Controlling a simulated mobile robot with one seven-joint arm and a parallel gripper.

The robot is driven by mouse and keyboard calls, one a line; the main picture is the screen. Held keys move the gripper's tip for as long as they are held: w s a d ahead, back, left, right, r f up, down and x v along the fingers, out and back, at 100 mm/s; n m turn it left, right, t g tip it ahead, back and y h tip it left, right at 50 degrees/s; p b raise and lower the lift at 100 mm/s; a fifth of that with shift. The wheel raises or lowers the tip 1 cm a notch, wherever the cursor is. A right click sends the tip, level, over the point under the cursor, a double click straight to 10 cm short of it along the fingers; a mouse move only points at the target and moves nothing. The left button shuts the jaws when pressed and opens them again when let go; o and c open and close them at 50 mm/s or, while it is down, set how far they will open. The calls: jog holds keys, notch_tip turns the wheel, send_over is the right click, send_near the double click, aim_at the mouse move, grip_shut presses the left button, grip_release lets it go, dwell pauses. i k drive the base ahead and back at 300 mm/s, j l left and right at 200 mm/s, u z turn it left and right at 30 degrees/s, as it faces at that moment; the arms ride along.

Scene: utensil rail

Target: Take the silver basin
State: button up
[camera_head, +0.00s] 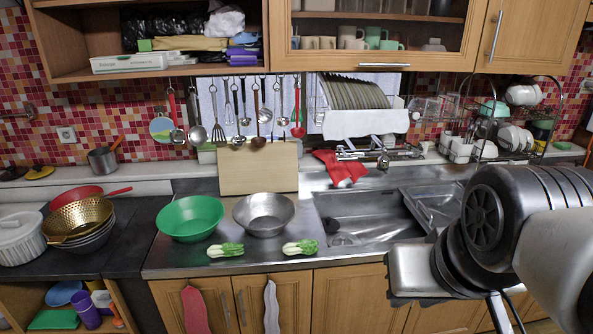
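The silver basin (264,214) is a round, shiny metal bowl that looks empty. It stands upright on the steel counter, between a green basin on its left and the sink on its right. My gripper (412,270) is at the lower right, at the end of my arm, in front of the sink's right part and well to the right of the basin. It is apart from the basin. Its fingers do not show clearly, so I cannot tell if it is open or shut.
The green basin (190,218) is close on the left. Two leafy vegetables (225,250) (300,247) lie in front. A cutting board (258,168) stands behind, under hanging utensils. The sink (365,220) is to the right. A gold colander (78,217) tops stacked bowls at far left.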

aim_at(262, 214)
jog(key=i+j, duration=0.15)
jog(key=j, duration=0.25)
jog(key=i+j+z, duration=0.1)
jog(key=j, duration=0.3)
jog(key=i+j, duration=0.15)
jog(key=j, duration=0.25)
jog(key=i+j+z, duration=0.1)
jog(key=j, duration=0.3)
jog(key=i+j, duration=0.15)
jog(key=j, duration=0.25)
jog(key=z, duration=0.05)
